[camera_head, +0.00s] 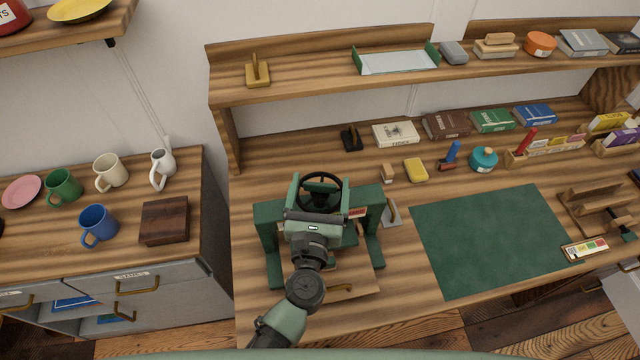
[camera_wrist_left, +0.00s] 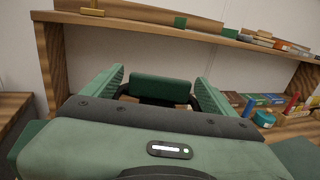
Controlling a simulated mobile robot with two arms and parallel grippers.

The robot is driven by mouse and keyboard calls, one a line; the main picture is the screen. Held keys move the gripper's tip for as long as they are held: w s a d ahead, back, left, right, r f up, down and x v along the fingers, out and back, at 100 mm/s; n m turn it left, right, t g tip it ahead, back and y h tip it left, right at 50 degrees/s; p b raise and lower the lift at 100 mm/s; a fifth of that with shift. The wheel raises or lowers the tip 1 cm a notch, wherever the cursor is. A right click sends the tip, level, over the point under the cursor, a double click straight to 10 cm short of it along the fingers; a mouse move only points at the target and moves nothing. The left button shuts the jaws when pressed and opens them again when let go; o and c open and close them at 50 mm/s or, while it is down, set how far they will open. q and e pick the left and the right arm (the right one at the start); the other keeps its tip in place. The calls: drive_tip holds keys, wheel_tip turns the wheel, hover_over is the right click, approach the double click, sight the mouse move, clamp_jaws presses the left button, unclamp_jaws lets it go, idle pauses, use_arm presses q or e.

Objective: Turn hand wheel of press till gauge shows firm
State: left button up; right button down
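The press (camera_head: 268,222) is a dark green frame on a wooden board at the left of the bench. Its black hand wheel (camera_head: 321,177) shows above my left gripper. The left gripper (camera_head: 321,187) is over the press, its green fingers spread wide on either side of the wheel. I cannot tell whether they touch the rim. In the left wrist view, the two fingers stand apart (camera_wrist_left: 160,92), with part of the dark wheel low between them. My right gripper is out of view.
A grey-plated tool with a wooden handle (camera_head: 392,215) lies close right of the press. A green mat (camera_head: 490,240) is clear. A colour-marked strip (camera_head: 585,249) is at the right. Books, a sponge (camera_head: 416,170) and a teal pot (camera_head: 483,159) stand behind, below a shelf (camera_head: 310,80).

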use_arm(q)
drive_tip(key=c, duration=1.3)
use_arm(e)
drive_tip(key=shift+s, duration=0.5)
use_arm(q)
drive_tip(key=shift+m+h, duration=0.3)
drive_tip(key=shift+h, duration=0.2)
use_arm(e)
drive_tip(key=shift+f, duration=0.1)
use_arm(q)
drive_tip(key=shift+a+m+h, duration=0.1)
drive_tip(key=shift+m+h, duration=0.5)
drive_tip(key=shift+h, duration=0.3)
drive_tip(key=shift+m+g+h+b, duration=0.6)
drive_tip(key=shift+m+g+h, duration=0.55)
drive_tip(key=shift+h, duration=0.75)
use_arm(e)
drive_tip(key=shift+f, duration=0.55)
